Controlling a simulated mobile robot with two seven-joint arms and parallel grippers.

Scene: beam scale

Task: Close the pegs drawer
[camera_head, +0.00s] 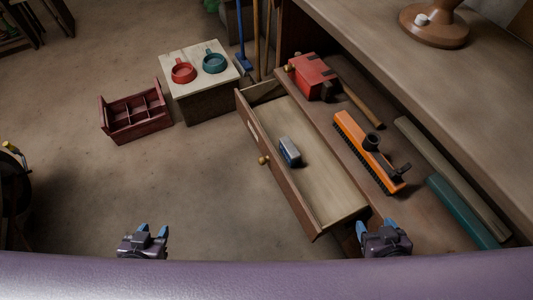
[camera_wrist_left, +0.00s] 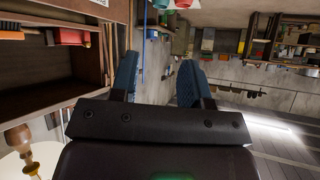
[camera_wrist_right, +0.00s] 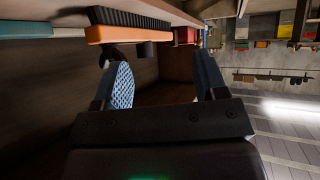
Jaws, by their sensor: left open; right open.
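The wooden drawer (camera_head: 325,201) is pulled out from the bench, with a front panel on its left side and a round brass knob (camera_head: 263,160) on that panel. A small blue-grey block (camera_head: 290,151) lies inside it. My left gripper (camera_head: 152,231) is open and empty, low in the head view, left of the drawer and apart from it. Its blue fingers also show in the left wrist view (camera_wrist_left: 158,78). My right gripper (camera_head: 376,226) is open and empty by the drawer's near right corner; I cannot tell if it touches. It also shows in the right wrist view (camera_wrist_right: 163,82).
On the bench shelf lie a red box (camera_head: 313,77), an orange brush (camera_head: 360,150) and a teal bar (camera_head: 462,212). A low table (camera_head: 190,65) with red and teal cups and a dark red crate (camera_head: 137,114) stand on the left.

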